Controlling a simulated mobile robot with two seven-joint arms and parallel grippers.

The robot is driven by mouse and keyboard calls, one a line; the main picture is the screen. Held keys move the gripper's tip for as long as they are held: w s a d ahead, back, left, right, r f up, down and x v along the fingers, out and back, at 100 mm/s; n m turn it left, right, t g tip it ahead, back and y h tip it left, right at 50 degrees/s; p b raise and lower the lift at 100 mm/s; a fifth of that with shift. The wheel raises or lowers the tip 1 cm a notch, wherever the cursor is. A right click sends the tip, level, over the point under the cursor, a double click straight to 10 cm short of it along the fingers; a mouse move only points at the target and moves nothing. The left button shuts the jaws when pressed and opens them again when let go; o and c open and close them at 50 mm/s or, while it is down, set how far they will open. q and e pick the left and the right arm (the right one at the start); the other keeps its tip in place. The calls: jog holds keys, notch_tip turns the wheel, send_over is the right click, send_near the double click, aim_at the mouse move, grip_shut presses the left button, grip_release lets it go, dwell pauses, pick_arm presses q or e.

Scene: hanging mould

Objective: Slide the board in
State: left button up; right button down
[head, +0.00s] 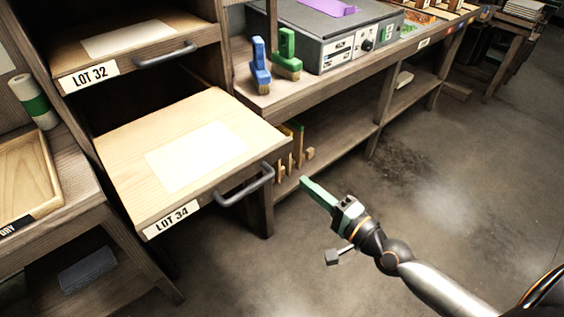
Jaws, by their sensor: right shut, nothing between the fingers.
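The wooden board labelled LOT 34 (130,178) sticks out of the rack at the left, with a pale sheet on top and a grey bar handle (250,186) on its front edge. Above it the board labelled LOT 32 (72,58) sits further back in the rack, also with a grey handle (165,56). My right gripper (305,182) has green fingers and is shut and empty. It is to the right of the LOT 34 handle, apart from it. My left gripper is not in view.
A workbench (350,78) to the right holds a grey machine (335,30), a blue brush (260,62) and a green brush (287,52). A wooden tray (38,170) and a green-banded roll (35,103) are at the left. The floor (440,170) at the right is mostly clear.

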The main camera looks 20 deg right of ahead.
aim_at(273, 157)
pick_arm(q)
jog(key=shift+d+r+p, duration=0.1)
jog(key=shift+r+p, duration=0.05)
jog(key=shift+p, duration=0.2)
pick_arm(e)
jog(key=x, duration=0.9)
jog(key=shift+f, duration=0.1)
